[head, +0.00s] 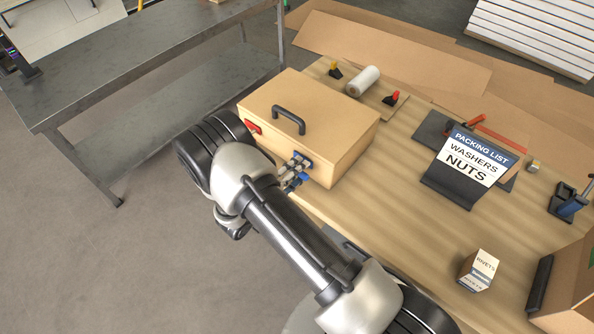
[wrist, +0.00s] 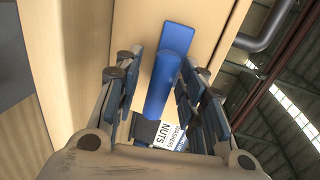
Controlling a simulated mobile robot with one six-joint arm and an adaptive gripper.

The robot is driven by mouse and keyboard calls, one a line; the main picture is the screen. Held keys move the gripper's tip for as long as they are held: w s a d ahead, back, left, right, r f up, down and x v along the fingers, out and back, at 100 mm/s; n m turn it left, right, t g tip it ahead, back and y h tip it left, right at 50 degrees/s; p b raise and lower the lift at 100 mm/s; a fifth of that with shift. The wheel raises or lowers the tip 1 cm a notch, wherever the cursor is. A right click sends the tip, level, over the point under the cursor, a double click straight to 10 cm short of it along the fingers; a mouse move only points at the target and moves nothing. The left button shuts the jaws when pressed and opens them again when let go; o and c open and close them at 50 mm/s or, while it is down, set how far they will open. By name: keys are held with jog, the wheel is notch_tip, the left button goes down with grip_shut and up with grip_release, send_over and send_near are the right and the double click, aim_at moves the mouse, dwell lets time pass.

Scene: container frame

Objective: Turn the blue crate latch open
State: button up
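The crate (head: 320,115) is a light wooden box with a black handle (head: 289,120) on its lid. A red latch (head: 253,126) sits at the left of its front face. The blue latch is mostly hidden behind my gripper (head: 292,172) in the head view. In the wrist view the blue latch (wrist: 164,80) shows as a rounded bar on a blue plate against the wooden face. My gripper's fingers (wrist: 168,75) are open, one on each side of the bar. A gap shows on the left; I cannot tell whether the right finger touches it.
The crate stands at the left edge of a wooden table (head: 400,210). A packing list sign (head: 475,158), a small labelled box (head: 478,270) and a board with a white roll (head: 363,81) are on the table. A grey metal bench (head: 130,60) stands to the left.

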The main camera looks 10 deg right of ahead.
jog(key=v, duration=1.2)
jog(key=shift+d, duration=0.1)
jog(key=s+d+r+m+g+y, duration=0.1)
jog(key=s+d+r+m+g, duration=0.2)
jog(key=r+m, duration=0.35)
jog(key=s+d+r+m+g+y+b, duration=0.1)
jog(key=s+d+r+m+g, duration=0.15)
jog(key=d+r+m, duration=0.35)
jog(key=s+d+r+m+g+y, duration=0.15)
jog(key=r+m+g, duration=0.25)
jog(key=m, duration=0.4)
jog(key=s+r+m+t+y+b, duration=0.1)
jog(key=s+r+m+t+y, duration=0.1)
jog(key=s+r+m+y, duration=0.2)
jog(key=s+r+m+t+y+b, duration=0.1)
jog(key=s+r+m+t+y, duration=0.2)
jog(key=s+m, duration=0.7)
notch_tip(320, 180, up, 4)
jog(key=m+y, duration=0.2)
jog(key=m, duration=0.7)
jog(key=shift+a+f, duration=0.2)
jog(key=shift+a, duration=0.15)
jog(key=shift+s, duration=0.1)
